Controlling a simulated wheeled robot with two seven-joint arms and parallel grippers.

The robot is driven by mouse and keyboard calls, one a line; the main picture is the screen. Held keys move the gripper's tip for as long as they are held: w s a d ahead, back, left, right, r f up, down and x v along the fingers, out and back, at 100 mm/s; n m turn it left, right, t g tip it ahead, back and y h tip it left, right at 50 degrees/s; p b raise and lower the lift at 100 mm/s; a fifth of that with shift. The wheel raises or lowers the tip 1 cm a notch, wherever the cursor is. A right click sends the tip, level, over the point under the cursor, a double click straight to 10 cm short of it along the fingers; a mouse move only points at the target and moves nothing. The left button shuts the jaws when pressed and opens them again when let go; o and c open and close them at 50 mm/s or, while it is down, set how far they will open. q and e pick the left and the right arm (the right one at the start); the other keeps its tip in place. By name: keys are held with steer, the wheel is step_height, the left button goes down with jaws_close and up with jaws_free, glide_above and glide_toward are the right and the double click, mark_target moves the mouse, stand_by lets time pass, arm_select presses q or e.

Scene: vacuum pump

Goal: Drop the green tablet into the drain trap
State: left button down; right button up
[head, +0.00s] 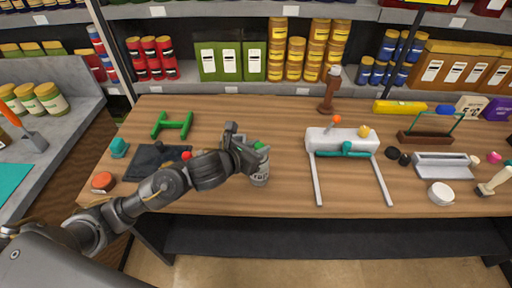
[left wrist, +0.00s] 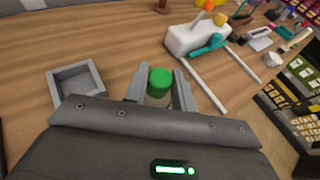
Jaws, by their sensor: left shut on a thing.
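The green tablet (head: 260,147) is a short bright green cylinder; it shows between the fingertips in the left wrist view (left wrist: 160,80). My left gripper (left wrist: 158,90) is shut on it, near the middle front of the table. A grey open square tray (left wrist: 77,82) lies left of the gripper in the left wrist view. My right gripper is not in view.
A white pump body (head: 342,140) with a teal handle (head: 347,150) and two long white rails stands to the right. A dark mat (head: 145,165) and a green H-shaped frame (head: 172,124) lie to the left.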

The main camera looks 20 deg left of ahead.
mark_target(258, 146)
arm_select(q)
steer(key=shift+f+b, duration=0.1)
steer(key=shift+b, duration=0.2)
stand_by(0.5)
steer(key=c, duration=1.1)
jaws_free()
steer(key=shift+r+p, duration=3.45)
steer(key=shift+r, duration=0.6)
